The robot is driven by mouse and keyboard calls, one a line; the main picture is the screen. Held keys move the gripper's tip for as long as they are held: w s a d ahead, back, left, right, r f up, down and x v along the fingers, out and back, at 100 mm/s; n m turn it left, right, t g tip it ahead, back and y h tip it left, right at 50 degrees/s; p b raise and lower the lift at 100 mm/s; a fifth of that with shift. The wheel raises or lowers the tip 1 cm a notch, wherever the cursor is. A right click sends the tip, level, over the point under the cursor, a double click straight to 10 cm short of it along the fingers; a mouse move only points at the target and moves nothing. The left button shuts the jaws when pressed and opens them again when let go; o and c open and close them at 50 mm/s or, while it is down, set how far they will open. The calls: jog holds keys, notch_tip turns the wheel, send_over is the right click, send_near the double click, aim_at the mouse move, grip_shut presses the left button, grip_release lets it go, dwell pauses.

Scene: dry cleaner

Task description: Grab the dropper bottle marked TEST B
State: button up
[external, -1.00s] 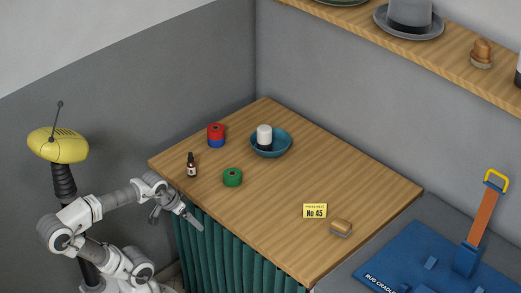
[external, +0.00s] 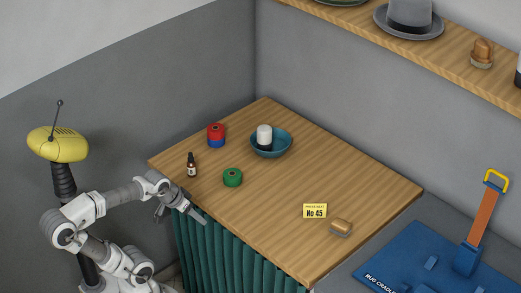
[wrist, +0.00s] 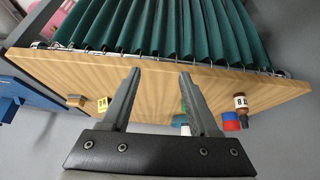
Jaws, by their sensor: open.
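The dropper bottle (external: 192,168), small and dark with a pale label, stands upright near the left corner of the wooden table. In the wrist view, the bottle (wrist: 240,103) is at the right; its label is too small to read in full. My gripper (external: 188,213) is by the table's near edge, in front of the bottle and apart from it. In the wrist view my gripper (wrist: 160,74) has its two fingers spread, with nothing between them.
A red and blue spool (external: 216,135) stands behind the bottle, and a green spool (external: 232,177) to its right. A teal bowl (external: 284,147) holds a white spool. A green curtain (external: 230,255) hangs below.

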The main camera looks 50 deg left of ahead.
jog(key=w+a+n+t+p, duration=0.2)
jog(key=w, duration=0.7)
jog(key=n+t+y+p, duration=0.2)
jog(key=n+y+p, duration=0.3)
jog(key=y, duration=0.4)
send_near(190, 158)
jog(key=shift+n, duration=0.4)
jog(key=b+x, duration=0.1)
jog(key=x, duration=0.5)
jog(key=shift+w+a+r, duration=0.15)
jog(key=shift+a, duration=0.1)
jog(key=shift+p+x, duration=0.6)
jog(key=shift+x, duration=0.5)
jog(key=b+x, duration=0.1)
jog(key=x, duration=0.3)
jog(key=shift+w+f+b, duration=0.1)
jog(key=shift+f+b, duration=0.15)
jog(key=shift+b, duration=0.05)
jog(key=shift+w+a+f, duration=0.1)
jog(key=shift+w+a, duration=0.15)
jog(key=shift+w, duration=0.1)
grip_shut()
